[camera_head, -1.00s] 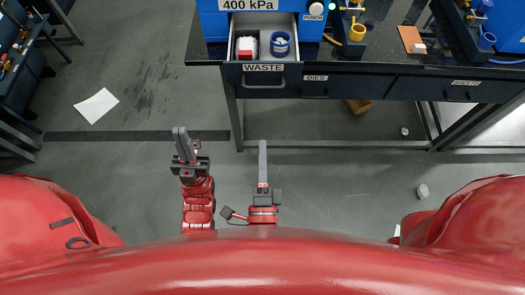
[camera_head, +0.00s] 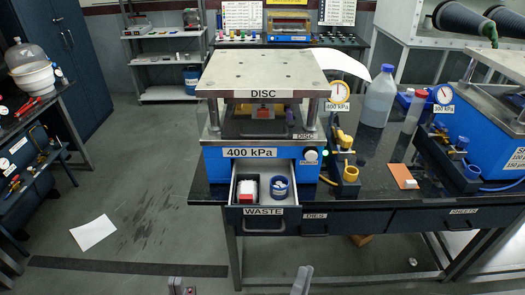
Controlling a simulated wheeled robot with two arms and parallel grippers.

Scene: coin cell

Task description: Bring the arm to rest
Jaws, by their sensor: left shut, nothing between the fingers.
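My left gripper (camera_head: 176,287) shows only as its tip at the bottom edge of the head view, in front of the bench. It is shut and empty. My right gripper (camera_head: 302,281) shows as a grey finger tip at the bottom edge, further right, below the WASTE drawer. Whether its fingers are apart cannot be seen. Both arms are otherwise below the picture. Neither tip is seen touching anything.
The black bench (camera_head: 375,215) carries the blue DISC press (camera_head: 215,163). The WASTE drawer (camera_head: 263,212) stands open, holding a red-and-white item and a blue-rimmed jar.

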